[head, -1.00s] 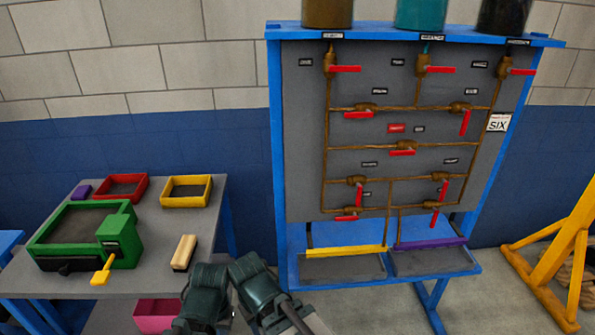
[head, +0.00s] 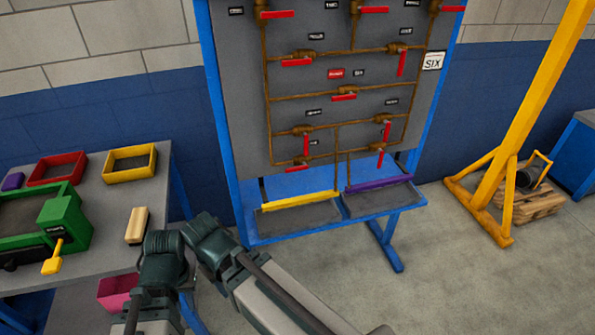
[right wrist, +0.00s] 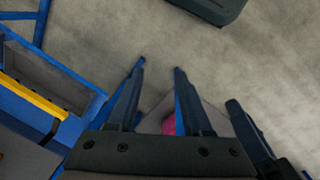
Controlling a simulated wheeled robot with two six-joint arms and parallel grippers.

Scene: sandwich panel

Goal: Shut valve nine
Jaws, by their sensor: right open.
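The grey valve panel (head: 240,90) in a blue frame carries brass pipes and several valves with red handles. The labels are too small to read, so I cannot tell which is valve nine. The middle valve's handle (head: 344,97) lies level; the upper right handle (head: 402,63) and lower right handle (head: 380,159) hang down. My left gripper is hard to make out among my dark arm parts in front of the bench; its jaws cannot be read. My right gripper (right wrist: 160,75) is open and empty in the right wrist view, over the floor and apart from the panel.
At left, a bench (head: 110,215) holds a green box (head: 62,216) with a yellow lever, red and yellow trays (head: 130,163) and a wooden block (head: 137,225). A yellow stand (head: 508,165) and pallet (head: 530,205) are at right. The floor (head: 460,285) between is clear.

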